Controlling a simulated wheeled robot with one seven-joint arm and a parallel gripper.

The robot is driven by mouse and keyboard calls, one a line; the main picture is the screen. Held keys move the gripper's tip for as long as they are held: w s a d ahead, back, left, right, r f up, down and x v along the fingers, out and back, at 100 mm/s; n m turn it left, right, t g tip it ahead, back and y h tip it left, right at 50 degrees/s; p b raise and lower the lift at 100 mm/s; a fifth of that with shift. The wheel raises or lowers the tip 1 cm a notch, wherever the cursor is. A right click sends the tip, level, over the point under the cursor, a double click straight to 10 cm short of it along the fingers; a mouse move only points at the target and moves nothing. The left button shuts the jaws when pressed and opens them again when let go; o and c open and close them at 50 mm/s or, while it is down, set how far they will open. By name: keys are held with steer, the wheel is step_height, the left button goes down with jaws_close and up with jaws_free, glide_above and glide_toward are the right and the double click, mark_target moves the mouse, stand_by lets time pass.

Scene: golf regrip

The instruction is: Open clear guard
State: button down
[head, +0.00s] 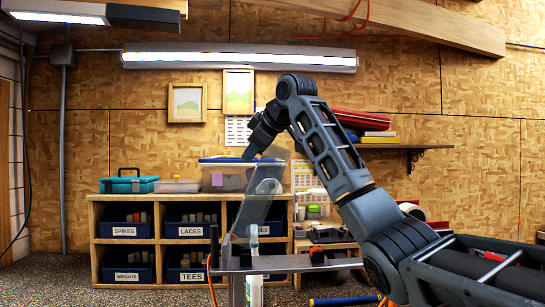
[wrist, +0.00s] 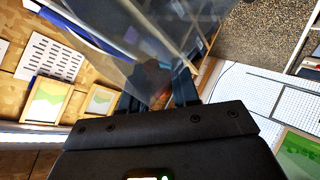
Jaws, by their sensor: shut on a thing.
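The clear guard (head: 252,208) is a see-through panel tilted above a narrow grey bench (head: 290,263) in the head view. Its lower edge is near the bench post and its upper edge is raised at my gripper (head: 252,150). My gripper is shut on the guard's upper edge. In the wrist view the guard (wrist: 125,45) stretches away from the dark fingers of my gripper (wrist: 160,95), and its edge lies between them. The fingertips are partly blurred behind the clear sheet.
A white bottle (head: 254,283) stands by the bench post. A wooden cubby shelf (head: 97,240) with labelled blue bins stands behind, with a teal toolbox (head: 128,184) and a clear lidded tub (head: 215,178) on top. A wall shelf (head: 405,147) is at the right.

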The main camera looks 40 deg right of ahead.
steer(key=shift+w+a+r+n+g+h, duration=0.15)
steer(key=shift+w+a+n+g+h, duration=0.1)
steer(key=shift+w+a, duration=0.35)
steer(key=shift+w+a+r+n+g+h, duration=0.15)
steer(key=shift+w+a+g, duration=0.15)
steer(key=shift+a, duration=0.5)
steer(key=shift+f, duration=0.1)
steer(key=c, duration=0.9)
jaws_free()
steer(key=shift+o, duration=0.2)
steer(key=b+v, duration=0.2)
steer(key=v, duration=0.5)
steer(key=shift+s+r, duration=0.25)
steer(key=shift+s, duration=0.05)
steer(key=shift+a, duration=0.1)
